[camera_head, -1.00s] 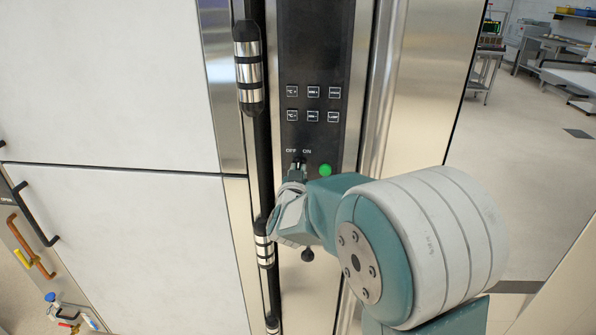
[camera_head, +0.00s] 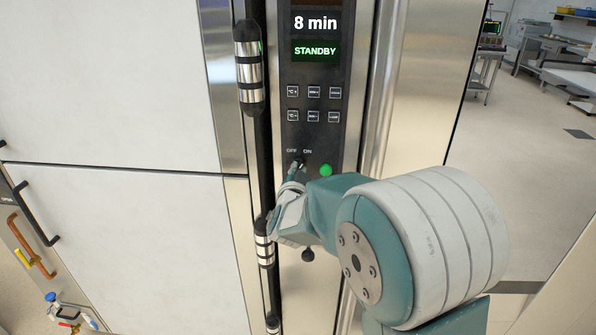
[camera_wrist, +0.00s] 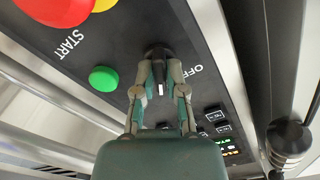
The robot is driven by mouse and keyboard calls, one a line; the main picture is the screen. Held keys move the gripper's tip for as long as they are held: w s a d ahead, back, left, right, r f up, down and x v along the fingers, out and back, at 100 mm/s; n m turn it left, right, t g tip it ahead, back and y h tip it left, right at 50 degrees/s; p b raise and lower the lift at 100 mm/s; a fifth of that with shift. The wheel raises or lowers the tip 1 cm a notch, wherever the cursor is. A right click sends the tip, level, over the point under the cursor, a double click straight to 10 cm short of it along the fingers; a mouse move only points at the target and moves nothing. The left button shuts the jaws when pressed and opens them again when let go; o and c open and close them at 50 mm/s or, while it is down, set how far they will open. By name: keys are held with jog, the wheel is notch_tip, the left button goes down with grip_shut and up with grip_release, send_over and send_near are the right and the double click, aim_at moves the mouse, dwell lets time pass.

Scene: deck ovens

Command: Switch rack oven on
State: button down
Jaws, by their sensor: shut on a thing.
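The rack oven's dark control panel (camera_head: 312,130) stands upright in the middle of the head view. Its display (camera_head: 316,50) is lit and reads "8 min" and "STANDBY" in green. The OFF/ON knob sits under the OFF and ON labels and is mostly hidden by my gripper (camera_head: 297,168) in the head view. In the wrist view the black knob (camera_wrist: 158,72) with a white mark stands between the two fingertips of my gripper (camera_wrist: 160,90), which is shut on it. The green button (camera_head: 326,170) is just right of the knob; it also shows in the wrist view (camera_wrist: 103,79).
A vertical door handle bar (camera_head: 249,75) runs close on the panel's left. A red button (camera_wrist: 55,8) on a yellow base and the START label lie near the green button. Panel keys (camera_head: 313,104) are above the knob. Open floor (camera_head: 545,150) lies to the right.

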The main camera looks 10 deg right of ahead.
jog(key=shift+f, duration=0.2)
jog(key=c, duration=0.7)
grip_release()
jog(key=shift+r, duration=0.1)
jog(key=shift+s+a, duration=0.1)
jog(key=v, duration=1.1)
jog(key=shift+s+a, duration=0.2)
jog(key=shift+s, duration=0.15)
jog(key=s+d+n+g+y, duration=0.1)
jog(key=s+n+g+y, duration=0.1)
jog(key=s, duration=0.6)
jog(key=s+d+n+g+y, duration=0.1)
jog(key=s+n+g, duration=0.3)
jog(key=s, duration=0.4)
jog(key=s+d+f+n+g+y, duration=0.1)
jog(key=s+d+n+g+y, duration=0.1)
jog(key=s+g, duration=0.3)
jog(key=s+n, duration=0.1)
jog(key=s, duration=0.2)
jog(key=shift+s+d+n+g+y, duration=0.15)
jog(key=shift+s+n+g+y, duration=0.15)
jog(key=shift+n, duration=0.1)
